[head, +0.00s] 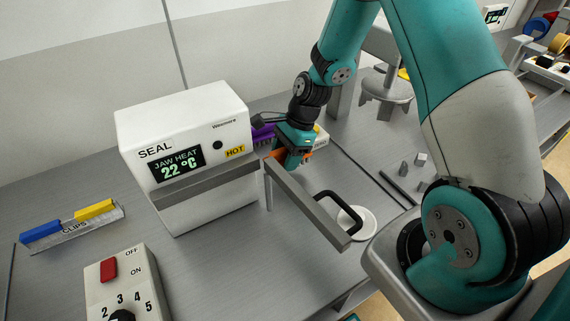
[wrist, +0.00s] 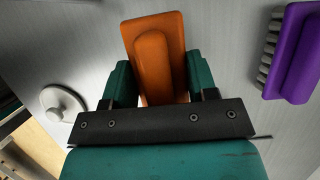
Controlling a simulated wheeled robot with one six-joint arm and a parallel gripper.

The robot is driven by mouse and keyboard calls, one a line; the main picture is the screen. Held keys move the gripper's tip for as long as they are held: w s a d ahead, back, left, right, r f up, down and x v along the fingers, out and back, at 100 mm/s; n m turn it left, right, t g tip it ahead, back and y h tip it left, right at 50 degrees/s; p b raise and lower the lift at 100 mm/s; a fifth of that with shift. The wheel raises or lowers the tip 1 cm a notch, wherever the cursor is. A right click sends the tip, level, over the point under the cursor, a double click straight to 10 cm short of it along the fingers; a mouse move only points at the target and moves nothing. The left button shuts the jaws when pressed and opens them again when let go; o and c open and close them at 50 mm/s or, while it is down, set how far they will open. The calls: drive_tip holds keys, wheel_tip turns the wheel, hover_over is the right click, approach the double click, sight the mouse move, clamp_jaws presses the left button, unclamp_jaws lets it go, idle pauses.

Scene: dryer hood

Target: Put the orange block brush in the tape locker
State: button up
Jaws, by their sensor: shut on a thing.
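The orange block brush (wrist: 156,50) is between the two teal fingers of my gripper (wrist: 150,85) in the wrist view. My gripper is shut on it, and its far end sticks out past the fingertips. In the head view my gripper (head: 293,152) is just right of the white sealer, above the bench. Only a little of the orange brush (head: 279,155) shows there, as the fingers hide most of it. I cannot tell whether the brush touches the bench. I cannot make out a tape locker in either view.
The white sealer (head: 190,120), marked HOT, stands left of my gripper. A grey bar (head: 305,202) and a white disc (head: 356,222) are in front. A purple brush (wrist: 297,55) lies close by. Small grey blocks (head: 403,168) are to the right; a clips tray (head: 75,226) is far left.

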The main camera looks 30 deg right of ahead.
drive_tip(key=shift+f+p, duration=0.3)
drive_tip(key=shift+f, duration=1.7)
drive_tip(key=shift+f, duration=0.15)
drive_tip(key=o, duration=0.9)
drive_tip(key=shift+o, duration=0.2)
